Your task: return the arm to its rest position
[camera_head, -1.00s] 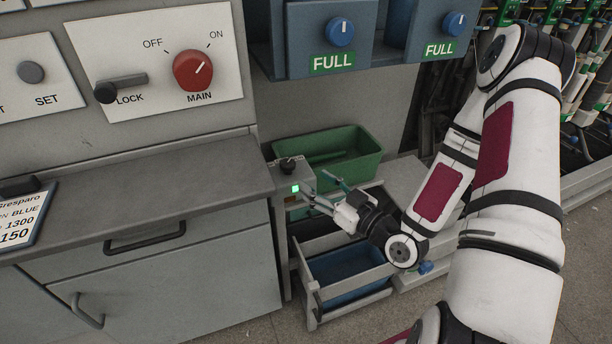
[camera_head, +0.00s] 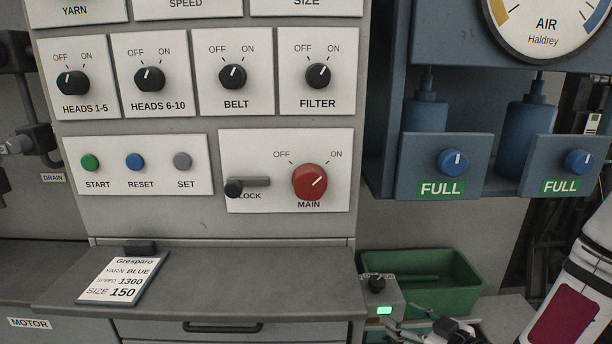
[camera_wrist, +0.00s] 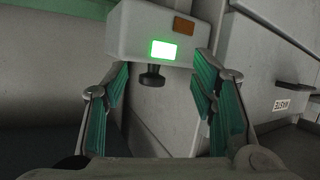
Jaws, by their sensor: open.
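My gripper (camera_head: 420,330) is at the bottom right of the head view, low beside a small grey box (camera_head: 382,298) with a lit green lamp and a black knob (camera_head: 377,283) on top. Only part of the gripper shows there, and the frame's lower edge cuts it off. In the wrist view my gripper (camera_wrist: 162,82) is open, its teal-padded fingers apart with nothing between the pads. The box (camera_wrist: 150,30) with its lit lamp and knob (camera_wrist: 152,77) lies ahead of the fingers; I see no contact. My white arm with a dark red panel shows at the right edge.
A green bin (camera_head: 455,292) stands behind the box. The grey counter (camera_head: 250,280) with an order card (camera_head: 115,278) is to the left. The control panel (camera_head: 290,170) rises above it. Blue units (camera_head: 437,165) marked FULL overhang at upper right. A WASTE label (camera_wrist: 295,105) appears upside down in the wrist view.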

